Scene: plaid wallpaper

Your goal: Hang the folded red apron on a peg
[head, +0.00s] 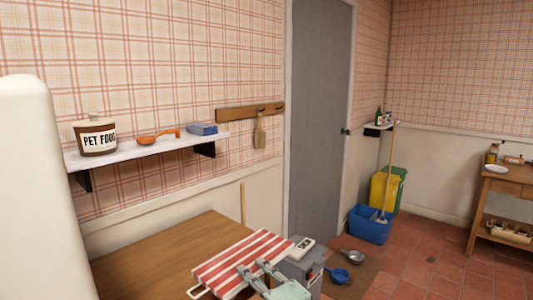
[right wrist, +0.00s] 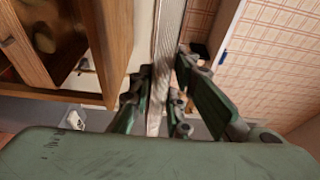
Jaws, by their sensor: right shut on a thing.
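The folded apron (head: 240,258), red with white stripes, is held out flat above the front edge of the wooden table in the head view. My right gripper (head: 262,274) is shut on its near edge. In the right wrist view the apron (right wrist: 167,50) shows edge-on as a thin pale strip between the fingers (right wrist: 158,105). The wooden peg rail (head: 235,113) is on the plaid wall left of the grey door, above and beyond the apron. A tan brush-like thing (head: 260,138) hangs toward its right end; single pegs are too small to make out clearly. My left gripper is out of view.
A wall shelf (head: 130,152) left of the rail holds a pet food pot (head: 95,137), an orange scoop (head: 155,137) and a blue box (head: 203,129). The table (head: 155,255) is below. A white block (head: 38,190) stands at left. Bowls (head: 340,275) and a blue bucket (head: 370,227) are on the floor at right.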

